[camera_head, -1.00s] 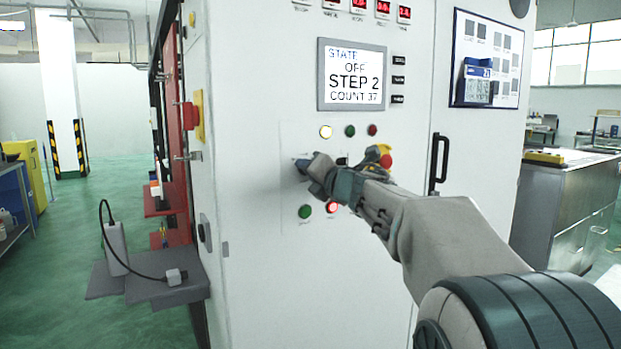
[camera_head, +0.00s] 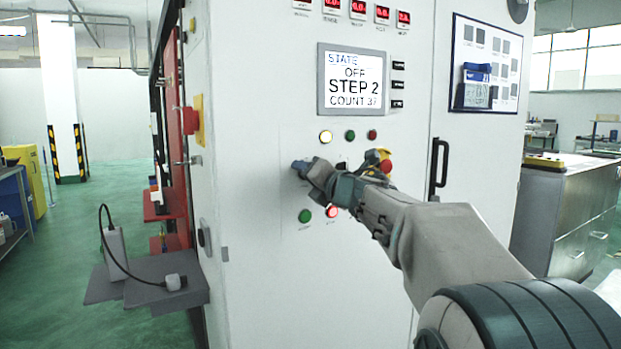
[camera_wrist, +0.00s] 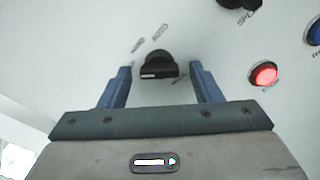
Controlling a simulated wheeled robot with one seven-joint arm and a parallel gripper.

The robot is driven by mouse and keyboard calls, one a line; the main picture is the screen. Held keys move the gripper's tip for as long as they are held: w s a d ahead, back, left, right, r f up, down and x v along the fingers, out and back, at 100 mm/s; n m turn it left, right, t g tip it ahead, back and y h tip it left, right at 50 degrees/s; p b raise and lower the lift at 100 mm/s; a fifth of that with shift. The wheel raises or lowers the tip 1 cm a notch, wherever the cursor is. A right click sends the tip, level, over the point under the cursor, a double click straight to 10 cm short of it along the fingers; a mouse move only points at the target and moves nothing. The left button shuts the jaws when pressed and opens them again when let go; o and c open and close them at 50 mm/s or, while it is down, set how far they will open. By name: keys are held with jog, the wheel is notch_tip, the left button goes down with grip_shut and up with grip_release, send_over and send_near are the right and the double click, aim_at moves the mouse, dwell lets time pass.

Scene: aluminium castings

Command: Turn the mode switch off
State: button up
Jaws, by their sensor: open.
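The mode switch is a black rotary knob (camera_wrist: 158,68) on the white cabinet panel, seen in the wrist view with small labels around it, one reading "AUTO". My gripper (camera_wrist: 163,82) is open, with one blue finger to each side of the knob and gaps between them. Whether the fingertips reach past the knob's face is hard to tell. In the head view my gripper (camera_head: 300,168) is at the panel and hides the switch. The display (camera_head: 352,78) above reads "STATE OFF, STEP 2, COUNT 37".
Below are a green button (camera_head: 305,215) and a lit red button (camera_head: 332,211). A red emergency stop (camera_head: 386,167) is close to my wrist. A door handle (camera_head: 438,165) is right.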

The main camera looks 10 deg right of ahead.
jog(key=v, duration=1.3)
jog(key=shift+s, duration=0.35)
jog(key=shift+d, duration=0.1)
jog(key=shift+r, duration=0.1)
